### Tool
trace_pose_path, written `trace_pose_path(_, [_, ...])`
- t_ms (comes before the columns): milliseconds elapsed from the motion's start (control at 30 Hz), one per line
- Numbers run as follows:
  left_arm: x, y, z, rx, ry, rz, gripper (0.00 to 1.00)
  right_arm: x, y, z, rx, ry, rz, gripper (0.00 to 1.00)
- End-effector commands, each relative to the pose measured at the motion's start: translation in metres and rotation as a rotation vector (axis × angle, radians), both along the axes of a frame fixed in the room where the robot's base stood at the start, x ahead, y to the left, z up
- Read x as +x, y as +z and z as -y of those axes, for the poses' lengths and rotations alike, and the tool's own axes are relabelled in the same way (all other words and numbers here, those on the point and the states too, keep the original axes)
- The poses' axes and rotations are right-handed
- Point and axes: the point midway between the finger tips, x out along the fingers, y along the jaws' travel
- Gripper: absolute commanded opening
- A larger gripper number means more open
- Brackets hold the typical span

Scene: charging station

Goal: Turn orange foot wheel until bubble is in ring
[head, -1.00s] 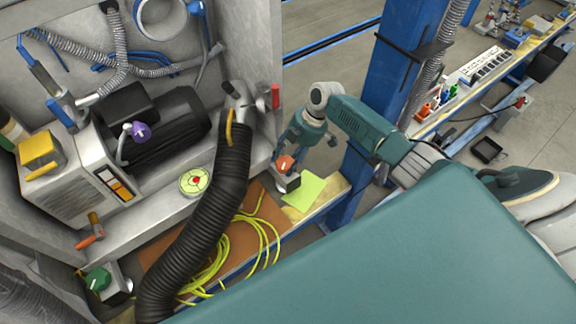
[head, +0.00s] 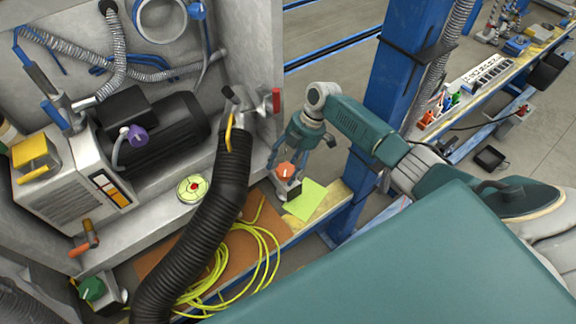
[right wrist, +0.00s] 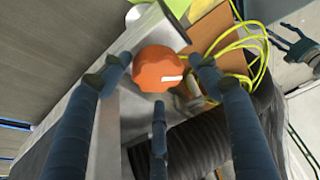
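The orange foot wheel (head: 286,170) has a white mark and stands at the lower right corner of the machine's base; it also shows in the right wrist view (right wrist: 158,68). My right gripper (head: 299,148) is over it, its fingers spread around the wheel with visible gaps in the right wrist view (right wrist: 160,85). The round level (head: 192,189) lies on the base ledge, pale with a dark ring. A red spot (head: 194,187), apparently the bubble, is near its middle; exact fit is too small to judge. A gripper, apparently my left (right wrist: 292,46), shows open and empty in the right wrist view.
A black corrugated hose (head: 205,230) hangs in front of the base. Yellow cable (head: 262,245) lies below it. A green foot wheel (head: 92,289) and a purple knob (head: 137,135) are on the left. A blue post (head: 395,75) stands just right of my right gripper.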

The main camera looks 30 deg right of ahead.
Motion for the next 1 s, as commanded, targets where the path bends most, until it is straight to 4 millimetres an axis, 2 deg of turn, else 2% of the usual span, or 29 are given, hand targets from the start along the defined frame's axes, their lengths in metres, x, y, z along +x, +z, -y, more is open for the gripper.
trace_pose_path(233, [-0.001,0.0,0.0,0.0,0.0,-0.001,0.65,0.0,-0.001,0.004,-0.007,-0.003,-0.001,0.65])
trace_pose_path(367, [-0.002,0.0,-0.001,0.001,0.0,-0.002,0.65,0.0,0.005,0.008,-0.009,-0.004,-0.001,0.65])
trace_pose_path(467, [-0.001,0.0,-0.001,0.001,0.0,-0.001,0.65,0.0,0.019,0.014,-0.01,-0.003,0.002,0.65])
trace_pose_path(800, [0.0,0.0,0.0,0.0,0.0,0.0,0.65,-0.002,0.085,0.038,-0.009,-0.001,0.002,0.65])
trace_pose_path(1000, [0.0,0.0,0.0,0.0,0.0,0.0,0.65,-0.002,0.107,0.046,-0.006,-0.001,0.001,0.65])
